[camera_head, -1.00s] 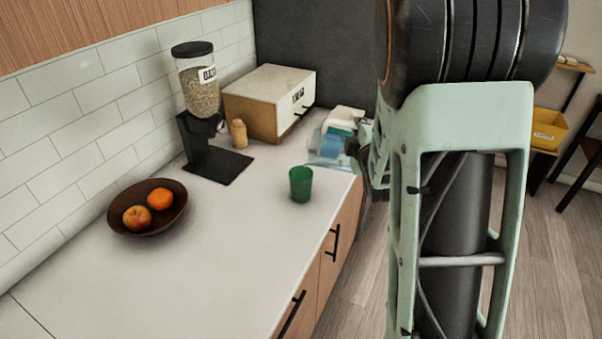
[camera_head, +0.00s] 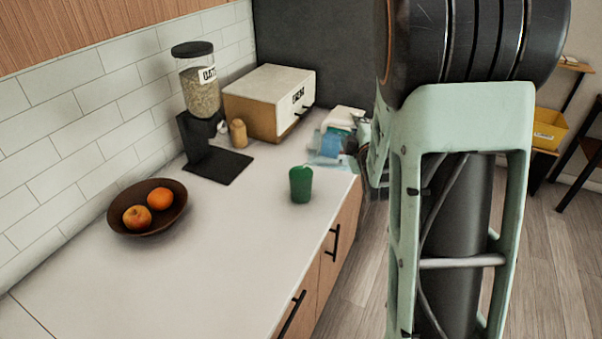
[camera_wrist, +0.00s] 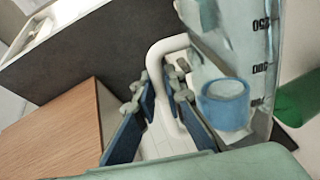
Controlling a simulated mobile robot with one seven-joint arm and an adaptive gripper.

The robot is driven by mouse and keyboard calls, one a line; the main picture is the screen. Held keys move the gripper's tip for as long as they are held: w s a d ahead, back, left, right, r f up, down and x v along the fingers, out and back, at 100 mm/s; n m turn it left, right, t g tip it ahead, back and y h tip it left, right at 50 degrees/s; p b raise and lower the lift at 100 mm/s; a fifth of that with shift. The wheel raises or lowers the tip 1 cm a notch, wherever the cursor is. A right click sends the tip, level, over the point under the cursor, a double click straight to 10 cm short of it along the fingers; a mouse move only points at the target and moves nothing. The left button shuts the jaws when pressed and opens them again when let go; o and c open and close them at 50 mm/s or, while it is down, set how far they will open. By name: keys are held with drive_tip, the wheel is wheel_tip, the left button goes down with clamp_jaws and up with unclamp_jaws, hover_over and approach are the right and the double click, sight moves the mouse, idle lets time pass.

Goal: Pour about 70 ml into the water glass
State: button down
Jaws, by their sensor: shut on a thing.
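A green glass (camera_head: 301,186) stands upright on the counter, and part of it shows at the right edge of the wrist view (camera_wrist: 299,99). My gripper (camera_wrist: 160,88) is shut on the white handle of a clear measuring jug (camera_wrist: 262,50) with dark graduation marks. The jug (camera_head: 316,160) is tilted, with its lower end towards the green glass and just behind its rim. A faint pale streak shows at that rim; I cannot tell whether liquid is flowing. A blue cup (camera_wrist: 225,103) shows through the jug wall. The fingertips are hidden in the head view.
A brown bowl (camera_head: 118,212) with fruit sits at the left. A cereal dispenser (camera_head: 200,95), a small wooden shaker (camera_head: 238,133) and a white and wood box (camera_head: 262,90) stand at the back. A pale object (camera_head: 344,117) lies behind the jug. The front counter (camera_head: 190,275) is clear.

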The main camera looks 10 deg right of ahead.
drive_tip(key=shift+r, duration=0.15)
drive_tip(key=shift+m, duration=0.9)
drive_tip(key=d+f+b, duration=0.1)
drive_tip(key=d+f, duration=0.1)
drive_tip(key=d+f+b, duration=0.1)
drive_tip(key=d+f, duration=0.1)
drive_tip(key=shift+s+b, duration=0.35)
drive_tip(key=shift+s, duration=0.05)
drive_tip(key=shift+d+f+m+y+b, duration=0.2)
drive_tip(key=shift+f+m+y+b, duration=0.15)
drive_tip(key=shift+b, duration=0.25)
drive_tip(key=shift+s+a+r, duration=0.1)
drive_tip(key=shift+a+r, duration=0.05)
drive_tip(key=shift+r, duration=0.25)
drive_tip(key=shift+d+f+m+t+b, duration=0.35)
drive_tip(key=shift+f+b, duration=0.3)
drive_tip(key=shift+b, duration=0.15)
